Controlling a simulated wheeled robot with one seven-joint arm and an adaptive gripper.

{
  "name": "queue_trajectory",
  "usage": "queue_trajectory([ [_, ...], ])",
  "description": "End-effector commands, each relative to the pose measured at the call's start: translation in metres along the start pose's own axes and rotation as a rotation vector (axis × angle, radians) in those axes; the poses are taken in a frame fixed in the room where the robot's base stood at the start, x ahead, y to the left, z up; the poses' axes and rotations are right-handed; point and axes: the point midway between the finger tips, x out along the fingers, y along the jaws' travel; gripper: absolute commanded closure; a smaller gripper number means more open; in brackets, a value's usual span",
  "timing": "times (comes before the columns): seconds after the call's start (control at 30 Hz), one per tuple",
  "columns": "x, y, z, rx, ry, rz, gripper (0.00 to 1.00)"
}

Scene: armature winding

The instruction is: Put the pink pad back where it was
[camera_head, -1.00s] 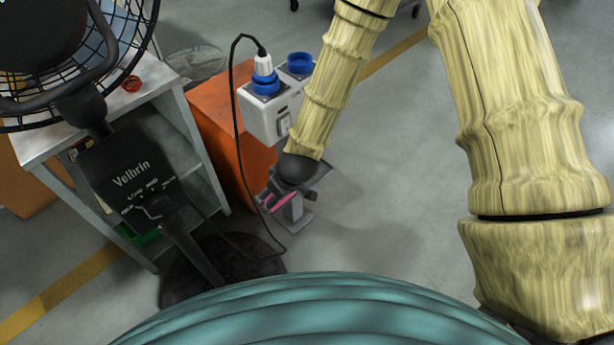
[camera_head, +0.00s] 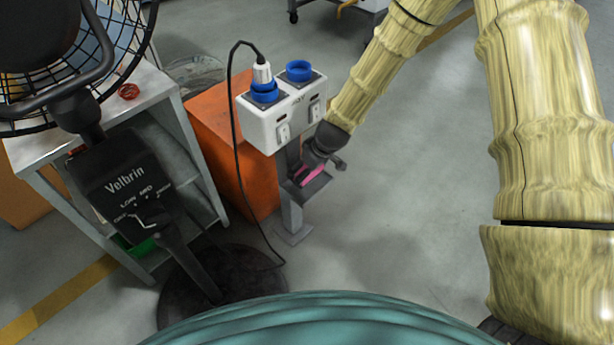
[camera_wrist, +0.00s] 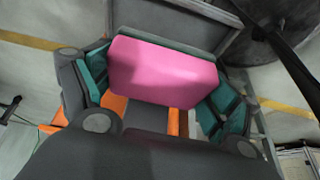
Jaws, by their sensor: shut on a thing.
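The pink pad (camera_wrist: 162,72) is a flat rounded block. In the wrist view it sits between the teal-lined fingers of my gripper (camera_wrist: 160,90), which is shut on it. In the head view, my gripper (camera_head: 321,152) is just below and right of the socket box, and a sliver of the pink pad (camera_head: 312,173) shows under it. A small grey tray (camera_head: 317,186) on the socket post is just beneath the pad. A grey panel edge (camera_wrist: 195,16) lies right behind the pad in the wrist view. I cannot tell whether the pad touches the tray.
The white socket box (camera_head: 285,115) with blue sockets stands on a grey post (camera_head: 291,212). A black cable hangs from its plug. An orange cabinet (camera_head: 235,150), a grey shelf unit (camera_head: 180,140) and a black fan (camera_head: 125,180) are at the left. Floor to the right is open.

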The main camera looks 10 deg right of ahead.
Motion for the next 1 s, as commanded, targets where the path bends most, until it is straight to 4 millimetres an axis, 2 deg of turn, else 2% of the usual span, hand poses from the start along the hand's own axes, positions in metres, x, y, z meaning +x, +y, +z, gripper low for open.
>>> queue_trajectory([
  [0.33,0.031,0.001,0.013,0.002,0.0,-0.002,0.34],
  [0.77,0.035,0.001,0.015,0.0,0.0,0.0,0.34],
  [0.8,0.035,0.001,0.014,0.0,0.0,0.0,0.04],
  [0.83,0.035,0.001,0.014,0.0,0.0,0.0,0.0],
  [1.0,0.035,0.001,0.014,0.0,0.0,0.0,0.0],
])
